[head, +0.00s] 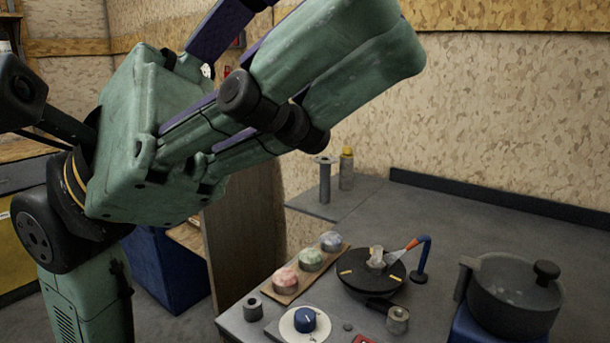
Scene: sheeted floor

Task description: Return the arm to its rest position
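My gripper (335,50) is large and close to the camera, raised at the upper left of the head view. It has a green body, black joints and purple links. Its lower finger reaches up and right against the wall. The other finger runs out of the top edge, so its tip is hidden. The two fingers look spread apart, and I see nothing held between them. The gripper is well above and left of the worktop, touching nothing that I can see.
A grey worktop (440,233) fills the lower right. A grey post (324,182) and yellow-capped bottle (346,170) stand behind.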

